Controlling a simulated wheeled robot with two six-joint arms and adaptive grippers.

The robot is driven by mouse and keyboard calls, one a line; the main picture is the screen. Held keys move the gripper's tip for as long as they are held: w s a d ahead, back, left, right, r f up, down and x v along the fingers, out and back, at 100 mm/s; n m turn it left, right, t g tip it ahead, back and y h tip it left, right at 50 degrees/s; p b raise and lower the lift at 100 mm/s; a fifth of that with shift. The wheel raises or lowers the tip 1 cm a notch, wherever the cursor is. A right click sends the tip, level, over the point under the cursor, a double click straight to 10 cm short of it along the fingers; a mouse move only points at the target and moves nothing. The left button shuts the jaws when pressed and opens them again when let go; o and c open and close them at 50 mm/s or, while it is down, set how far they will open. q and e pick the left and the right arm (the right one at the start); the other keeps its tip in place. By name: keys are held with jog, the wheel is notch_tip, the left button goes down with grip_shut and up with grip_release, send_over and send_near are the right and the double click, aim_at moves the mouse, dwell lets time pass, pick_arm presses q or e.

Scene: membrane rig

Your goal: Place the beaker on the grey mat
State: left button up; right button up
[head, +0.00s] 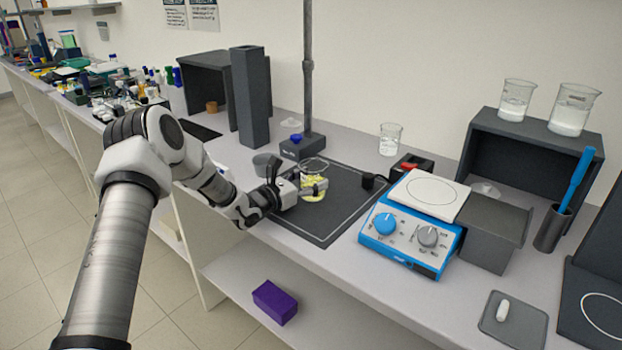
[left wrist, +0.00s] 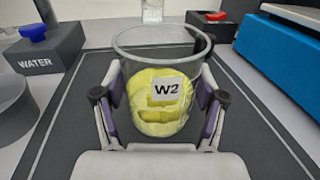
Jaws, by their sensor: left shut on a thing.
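The beaker (left wrist: 160,48) is clear glass with yellow contents and a white label reading W2. In the head view the beaker (head: 314,184) is upright over the grey mat (head: 345,213), a dark sheet with a pale border line. My left gripper (head: 300,190) is shut on the beaker; in the left wrist view its fingers (left wrist: 160,105) press on both sides of the glass. I cannot tell whether the beaker's base touches the mat. My right gripper is not in view.
A blue hotplate (head: 410,240) stands right of the mat. A stand base labelled WATER (left wrist: 45,55) is at the mat's back left, with a grey bowl (head: 267,164) nearby. Another glass beaker (head: 390,139) stands behind. The mat's front part is clear.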

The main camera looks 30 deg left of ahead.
pick_arm(q)
jog(key=shift+s+f+b, duration=0.1)
jog(key=shift+f+b, duration=0.05)
jog(key=shift+b, duration=0.2)
jog(key=o, duration=1.3)
jog(key=shift+o, duration=0.2)
jog(key=shift+r+p, duration=0.35)
jog(key=shift+p, duration=0.1)
jog(key=p+v, duration=0.1)
jog(key=v, duration=0.9)
jog(key=shift+s+a, duration=0.15)
jog(key=shift+s, duration=0.1)
jog(key=shift+s+f, duration=0.1)
jog(key=shift+s, duration=0.6)
jog(key=shift+f, duration=0.1)
